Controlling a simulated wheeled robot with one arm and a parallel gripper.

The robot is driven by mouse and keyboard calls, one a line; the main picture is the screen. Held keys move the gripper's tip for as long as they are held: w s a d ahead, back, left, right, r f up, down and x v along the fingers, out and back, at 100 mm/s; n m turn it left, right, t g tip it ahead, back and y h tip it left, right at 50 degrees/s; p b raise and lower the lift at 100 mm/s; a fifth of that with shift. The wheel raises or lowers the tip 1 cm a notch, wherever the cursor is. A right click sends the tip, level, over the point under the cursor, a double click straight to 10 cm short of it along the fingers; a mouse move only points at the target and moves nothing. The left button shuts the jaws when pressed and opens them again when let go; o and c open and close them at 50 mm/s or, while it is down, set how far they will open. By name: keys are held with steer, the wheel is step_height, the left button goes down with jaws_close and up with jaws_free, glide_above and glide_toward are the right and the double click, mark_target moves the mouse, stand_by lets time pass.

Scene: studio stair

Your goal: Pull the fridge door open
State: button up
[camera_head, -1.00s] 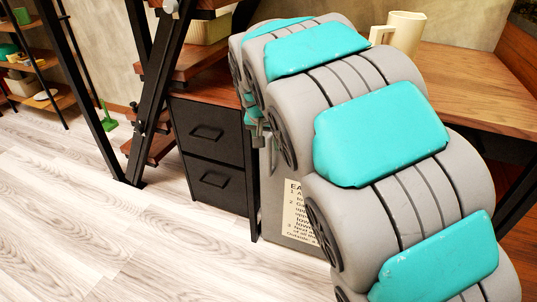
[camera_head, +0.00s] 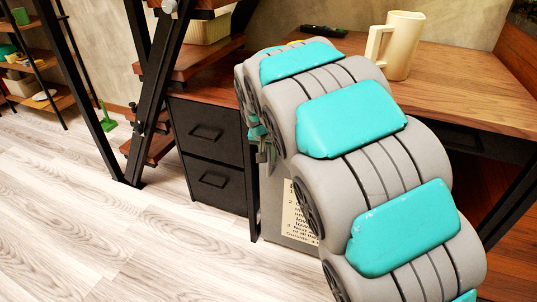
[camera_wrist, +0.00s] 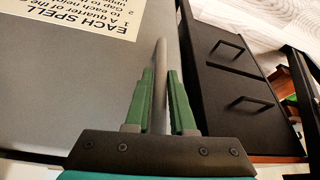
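The fridge is a grey panel with a cream printed sheet (camera_head: 300,217); in the head view its lower front (camera_head: 271,205) shows under the desk, partly behind my arm. In the wrist view the grey door (camera_wrist: 95,85) fills the left side, with the sheet upside down at the top. A thin grey bar handle (camera_wrist: 160,85) runs upright near the door's edge. My gripper (camera_wrist: 160,75) has its two green fingers on either side of the bar, with narrow gaps. Whether they touch it is hard to see. In the head view the gripper is mostly hidden.
A black two-drawer cabinet (camera_head: 212,155) stands left of the fridge; its drawers also show in the wrist view. The wooden desktop (camera_head: 455,85) above holds a cream mug (camera_head: 402,45). A black metal stair frame (camera_head: 150,100) stands at left. The pale wood floor (camera_head: 110,240) in front is clear.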

jaws_close()
stand_by(1.0)
